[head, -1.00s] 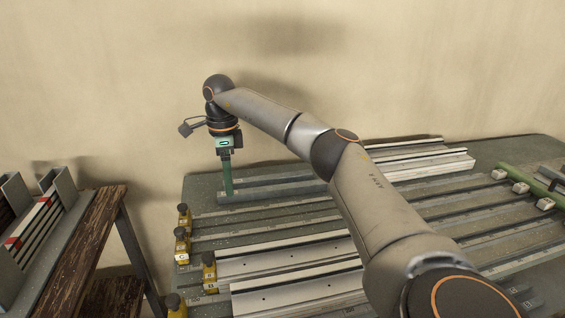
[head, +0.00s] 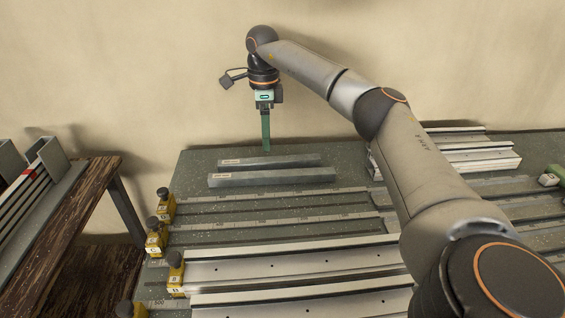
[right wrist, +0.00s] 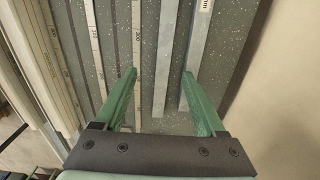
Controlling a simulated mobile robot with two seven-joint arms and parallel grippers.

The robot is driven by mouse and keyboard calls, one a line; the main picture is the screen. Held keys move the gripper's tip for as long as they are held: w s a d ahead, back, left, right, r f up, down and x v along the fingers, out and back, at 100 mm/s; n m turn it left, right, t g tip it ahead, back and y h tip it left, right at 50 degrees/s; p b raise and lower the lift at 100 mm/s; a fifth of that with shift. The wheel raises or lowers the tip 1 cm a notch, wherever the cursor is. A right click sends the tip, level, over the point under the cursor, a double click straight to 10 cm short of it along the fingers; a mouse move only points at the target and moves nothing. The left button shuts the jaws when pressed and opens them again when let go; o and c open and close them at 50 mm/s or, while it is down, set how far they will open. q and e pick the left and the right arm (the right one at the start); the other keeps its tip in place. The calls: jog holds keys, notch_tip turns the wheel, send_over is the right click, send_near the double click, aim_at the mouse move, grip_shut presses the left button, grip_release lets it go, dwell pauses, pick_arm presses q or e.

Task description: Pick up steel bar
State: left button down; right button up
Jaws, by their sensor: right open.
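Two grey steel bars lie side by side at the back left of the bench, a rear bar (head: 290,161) and a front bar (head: 285,177), each with a white label near its left end. My right gripper (head: 266,151) points down above the rear bar in the head view, with no visible contact. In the right wrist view its green fingers (right wrist: 159,74) are open and empty. The front bar (right wrist: 163,65) shows between the fingertips there, and the rear bar (right wrist: 200,45) shows by the right fingertip. My left gripper is not in view.
Slotted rails and scales run across the grey bench (head: 205,160). Yellow clamps (head: 166,207) line its left edge. Pale aluminium profiles (head: 300,262) lie in front, and more (head: 470,150) lie behind my right arm. A wooden side table (head: 75,205) holds a rack at left.

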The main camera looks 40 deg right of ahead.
jog(key=d, duration=0.1)
send_over(272, 173)
jog(key=f, duration=0.7)
jog(key=shift+a+f+b, duration=0.15)
jog(key=shift+a+b, duration=0.05)
jog(key=shift+b, duration=0.1)
jog(key=f, duration=0.5)
jog(key=shift+d+f, duration=0.1)
jog(key=shift+d, duration=0.1)
grip_shut()
dwell(0.3)
